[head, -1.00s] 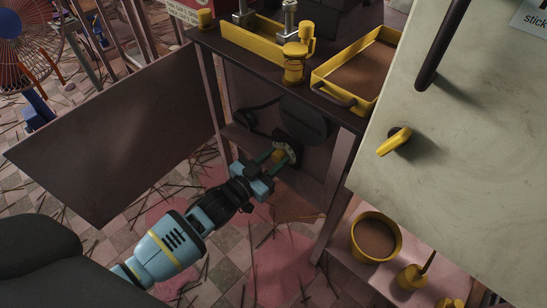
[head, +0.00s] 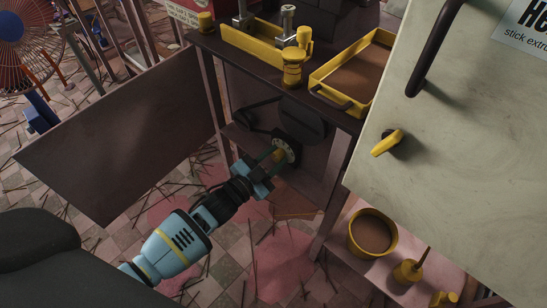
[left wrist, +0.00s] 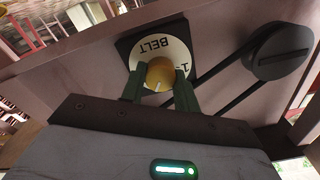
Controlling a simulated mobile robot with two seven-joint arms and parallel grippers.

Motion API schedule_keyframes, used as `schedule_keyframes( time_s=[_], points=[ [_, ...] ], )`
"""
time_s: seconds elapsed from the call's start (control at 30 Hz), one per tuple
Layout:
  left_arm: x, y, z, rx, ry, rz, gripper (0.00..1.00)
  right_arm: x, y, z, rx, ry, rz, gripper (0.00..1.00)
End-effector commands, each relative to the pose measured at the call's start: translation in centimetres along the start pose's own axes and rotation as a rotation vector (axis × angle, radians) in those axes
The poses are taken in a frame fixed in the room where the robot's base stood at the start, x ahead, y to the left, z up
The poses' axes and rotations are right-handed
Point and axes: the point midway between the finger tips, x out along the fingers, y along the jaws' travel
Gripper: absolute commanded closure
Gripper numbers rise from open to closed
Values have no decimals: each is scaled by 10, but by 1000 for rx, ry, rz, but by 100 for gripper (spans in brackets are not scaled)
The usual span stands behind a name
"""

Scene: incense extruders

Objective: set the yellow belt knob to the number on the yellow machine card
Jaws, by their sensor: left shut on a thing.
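The yellow belt knob (left wrist: 160,72) sits on a pale round dial (left wrist: 177,50) marked BELT, which appears upside down in the left wrist view. A numeral that looks like 1 shows at the dial's right; other numbers are hidden. A light mark on the knob points down in that view. My left gripper (head: 273,161) is shut on the knob, one finger on each side; its fingers also show in the left wrist view (left wrist: 160,83). I cannot make out a number on any yellow machine card. My right gripper is out of view.
An open brown panel (head: 115,150) stands left of my left arm. A dark belt and pulley (left wrist: 282,52) lie beside the dial. Above is a bench top with a yellow tray (head: 355,72). A pale cabinet (head: 460,150) with a yellow handle stands at right. Sticks litter the floor.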

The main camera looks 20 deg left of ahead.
Motion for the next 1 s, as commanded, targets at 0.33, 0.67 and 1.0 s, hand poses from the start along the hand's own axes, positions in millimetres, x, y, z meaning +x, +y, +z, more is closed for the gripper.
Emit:
schedule_keyframes(
  time_s=[0.33,0.67,1.0],
  points=[
    [0,0,0,-1,-1,0,58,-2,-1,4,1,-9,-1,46],
    [0,0,0,-1,0,0,47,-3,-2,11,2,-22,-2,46],
    [-38,-1,-1,-1,-2,0,47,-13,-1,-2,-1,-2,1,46]
  ],
)
